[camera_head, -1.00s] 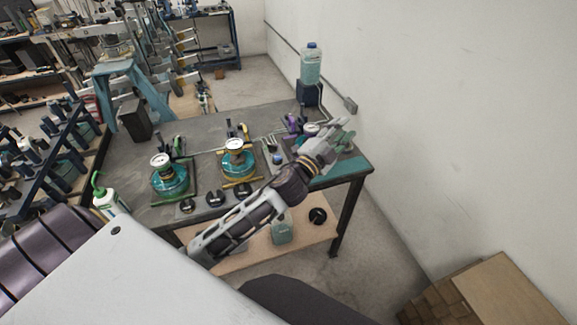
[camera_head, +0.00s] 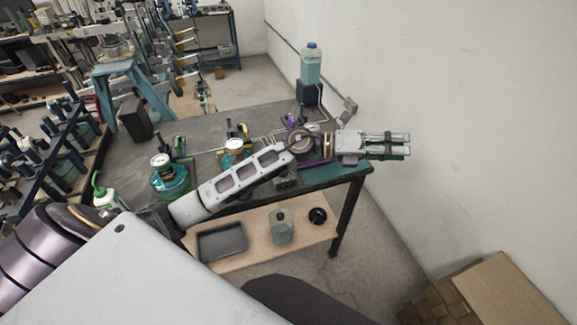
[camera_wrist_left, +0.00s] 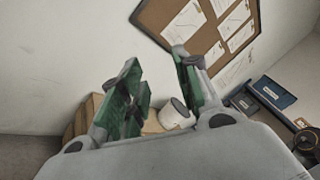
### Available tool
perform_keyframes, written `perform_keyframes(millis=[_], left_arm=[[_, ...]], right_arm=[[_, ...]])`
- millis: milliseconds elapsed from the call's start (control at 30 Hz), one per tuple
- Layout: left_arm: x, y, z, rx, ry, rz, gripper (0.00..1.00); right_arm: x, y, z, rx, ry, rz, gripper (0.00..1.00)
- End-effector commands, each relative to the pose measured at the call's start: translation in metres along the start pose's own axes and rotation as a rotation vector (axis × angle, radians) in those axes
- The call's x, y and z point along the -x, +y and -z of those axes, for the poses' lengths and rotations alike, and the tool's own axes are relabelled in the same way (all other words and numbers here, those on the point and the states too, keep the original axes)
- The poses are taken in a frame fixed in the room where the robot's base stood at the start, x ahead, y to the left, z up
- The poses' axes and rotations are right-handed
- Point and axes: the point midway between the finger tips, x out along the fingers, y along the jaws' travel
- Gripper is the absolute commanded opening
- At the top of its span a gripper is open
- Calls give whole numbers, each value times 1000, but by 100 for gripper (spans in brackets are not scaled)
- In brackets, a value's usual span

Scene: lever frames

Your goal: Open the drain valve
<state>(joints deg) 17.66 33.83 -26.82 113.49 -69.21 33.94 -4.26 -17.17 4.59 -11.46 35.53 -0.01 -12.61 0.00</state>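My left gripper (camera_head: 407,145) reaches past the right end of the workbench (camera_head: 215,124), empty and pointing right towards the wall. In the left wrist view its two green-padded fingers (camera_wrist_left: 155,82) stand apart with nothing between them. Two teal round vessels with white-faced gauges, a left one (camera_head: 170,180) and a middle one (camera_head: 233,147), stand on the bench; my forearm partly covers the middle one. Purple fittings (camera_head: 292,120) sit at the bench's right end, partly behind my wrist. I cannot tell which part is the drain valve. My right gripper is not in view.
A clear bottle (camera_head: 312,64) on a dark blue stand rises at the back right. A green-capped squeeze bottle (camera_head: 106,197) stands at the front left. The lower shelf holds a grey tray (camera_head: 222,241) and a jug (camera_head: 281,228). A cardboard box (camera_head: 505,290) lies near the wall.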

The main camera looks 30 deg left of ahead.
Motion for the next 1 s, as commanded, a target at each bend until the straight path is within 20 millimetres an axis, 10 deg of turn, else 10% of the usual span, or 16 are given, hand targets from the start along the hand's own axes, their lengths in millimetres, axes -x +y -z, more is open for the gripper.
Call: perform_keyframes(millis=[467, 1000], left_arm=[[37, 58, 29, -300, 472, -268, 32], [161, 125, -6, -457, 944, -726, 32]], right_arm=[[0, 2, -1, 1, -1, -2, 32], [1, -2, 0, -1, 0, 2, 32]])
